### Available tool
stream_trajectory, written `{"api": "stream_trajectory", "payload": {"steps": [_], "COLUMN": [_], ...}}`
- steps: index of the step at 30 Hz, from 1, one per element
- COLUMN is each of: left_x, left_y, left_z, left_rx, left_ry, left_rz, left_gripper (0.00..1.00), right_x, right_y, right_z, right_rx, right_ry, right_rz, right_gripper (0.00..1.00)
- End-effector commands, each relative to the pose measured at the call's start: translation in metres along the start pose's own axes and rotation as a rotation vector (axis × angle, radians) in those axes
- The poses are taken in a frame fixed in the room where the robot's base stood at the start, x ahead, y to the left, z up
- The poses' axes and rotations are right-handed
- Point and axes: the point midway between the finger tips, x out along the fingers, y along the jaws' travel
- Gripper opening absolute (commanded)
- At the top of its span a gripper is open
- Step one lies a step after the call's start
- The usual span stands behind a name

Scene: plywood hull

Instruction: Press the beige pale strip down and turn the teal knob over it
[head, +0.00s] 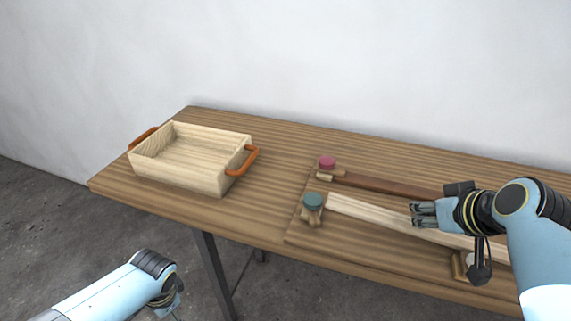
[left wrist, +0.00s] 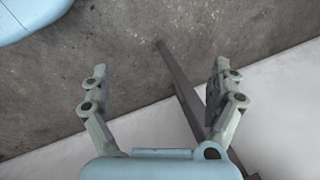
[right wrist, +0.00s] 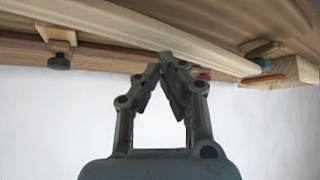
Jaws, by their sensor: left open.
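The beige pale strip (head: 372,214) runs from beside the teal knob toward the right, partly hidden behind my right gripper and arm. The teal knob (head: 313,200) sits on a small wooden piece at the strip's left end; whether that piece overlaps the strip I cannot tell. My right gripper (head: 414,213) has its fingertips together over the middle of the strip. In the right wrist view the closed fingers (right wrist: 168,60) show against the pale strip (right wrist: 150,32); contact is unclear. My left gripper (left wrist: 160,70) is open and empty, off the table's front.
A dark brown strip (head: 385,184) with a crimson knob (head: 327,163) lies behind the pale one. A wooden tray (head: 180,175) with orange handles stands at the table's left. A wooden block (head: 460,268) is near the front right. The tabletop (head: 270,180) between tray and knobs is clear.

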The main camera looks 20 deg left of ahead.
Motion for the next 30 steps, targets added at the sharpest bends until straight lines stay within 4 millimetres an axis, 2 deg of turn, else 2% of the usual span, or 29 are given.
{"api": "stream_trajectory", "payload": {"steps": [1,5,6,8,9,11,12,14,15,21,24,27,30], "left_x": [-0.023,-0.084,-0.104,-0.137,-0.16,-0.196,-0.221,-0.254,-0.268,-0.312,-0.333,-0.349,-0.359], "left_y": [-0.022,-0.067,-0.08,-0.098,-0.109,-0.121,-0.124,-0.113,-0.095,-0.004,0.029,0.052,0.064], "left_z": [-0.023,-0.064,-0.074,-0.087,-0.095,-0.106,-0.115,-0.133,-0.148,-0.214,-0.236,-0.25,-0.257], "left_rx": [0.027,0.101,0.121,0.148,0.166,0.195,0.217,0.267,0.307,0.453,0.497,0.526,0.541], "left_ry": [-0.005,-0.048,-0.062,-0.083,-0.096,-0.109,-0.108,-0.072,-0.024,0.248,0.357,0.434,0.478], "left_rz": [-0.018,-0.049,-0.057,-0.066,-0.07,-0.07,-0.061,-0.025,0.014,0.172,0.225,0.263,0.283], "left_gripper": [0.93,0.93,0.93,0.93,0.93,0.93,0.93,0.93,0.93,0.93,0.93,0.93,0.93], "right_x": [0.0,0.0,0.0,0.0,0.0,0.0,0.0,0.0,0.0,0.0,0.0,0.0,0.0], "right_y": [0.0,0.0,0.0,0.0,0.0,0.0,0.0,0.0,0.0,0.0,0.0,0.0,0.0], "right_z": [0.0,0.0,0.0,0.0,0.0,0.0,0.0,0.0,0.0,0.0,0.0,0.0,0.0], "right_rx": [0.0,0.0,0.0,0.0,0.0,0.0,0.0,0.0,0.0,0.0,0.0,0.0,0.0], "right_ry": [0.0,0.0,0.0,0.0,0.0,0.0,0.0,0.0,0.0,0.0,0.0,0.0,0.0], "right_rz": [0.0,0.0,0.0,0.0,0.0,0.0,0.0,0.0,0.0,0.0,0.0,0.0,0.0], "right_gripper": [0.0,0.0,0.0,0.0,0.0,0.0,0.0,0.0,0.0,0.0,0.0,0.0,0.0]}}
